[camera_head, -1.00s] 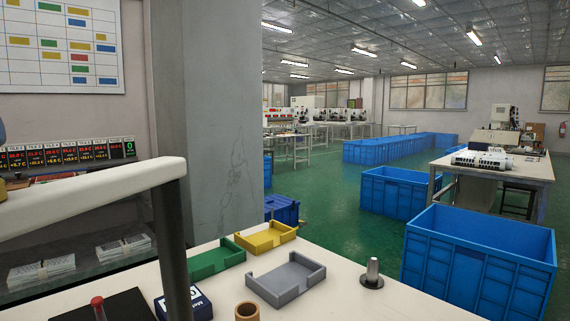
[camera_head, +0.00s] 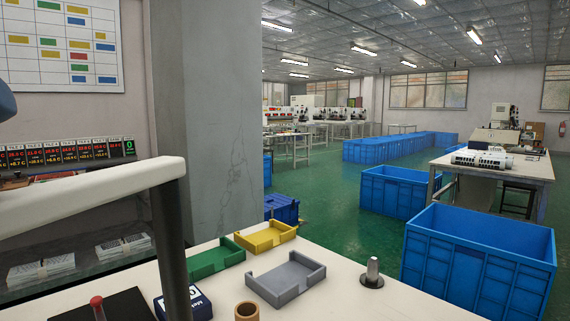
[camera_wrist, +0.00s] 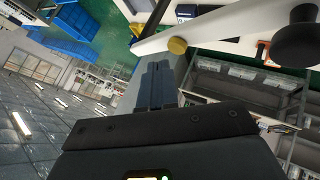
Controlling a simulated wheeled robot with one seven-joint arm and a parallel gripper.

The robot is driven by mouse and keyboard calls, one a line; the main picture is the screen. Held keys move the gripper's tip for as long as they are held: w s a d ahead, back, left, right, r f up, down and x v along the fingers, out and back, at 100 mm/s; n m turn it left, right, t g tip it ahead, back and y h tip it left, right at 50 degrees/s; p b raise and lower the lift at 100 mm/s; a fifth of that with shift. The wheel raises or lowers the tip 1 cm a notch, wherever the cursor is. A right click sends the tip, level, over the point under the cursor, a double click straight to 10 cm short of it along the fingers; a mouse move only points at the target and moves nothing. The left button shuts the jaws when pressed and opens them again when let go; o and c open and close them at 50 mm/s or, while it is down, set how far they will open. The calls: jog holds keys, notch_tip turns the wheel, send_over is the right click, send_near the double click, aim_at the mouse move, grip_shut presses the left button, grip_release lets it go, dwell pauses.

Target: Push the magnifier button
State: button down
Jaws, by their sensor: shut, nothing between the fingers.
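A white bar (camera_head: 90,197) crosses the lower left of the head view above a dark post; it also runs across the top of the wrist view (camera_wrist: 215,30). In the wrist view a round yellow button-like knob (camera_wrist: 177,46) sits at the bar's edge, and a larger black knob (camera_wrist: 303,44) is further right. No label shows, so I cannot tell for certain which is the magnifier button. My gripper (camera_wrist: 157,68) is shut and empty. Its tips appear just below and left of the yellow knob, with a small gap in the picture; depth is unclear. The head view does not show the fingers.
On the bench are green (camera_head: 215,259), yellow (camera_head: 265,238) and grey (camera_head: 286,285) trays, a metal post (camera_head: 372,272), a brown ring (camera_head: 247,311) and a red-topped item (camera_head: 97,305). A grey pillar (camera_head: 205,130) stands behind. Blue crates (camera_head: 478,265) stand on the floor.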

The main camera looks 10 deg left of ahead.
notch_tip(320, 180, up, 6)
jog(key=p, duration=0.2)
dwell(0.4)
jog(key=shift+a+r, duration=0.1)
jog(key=shift+r, duration=0.05)
dwell(2.0)
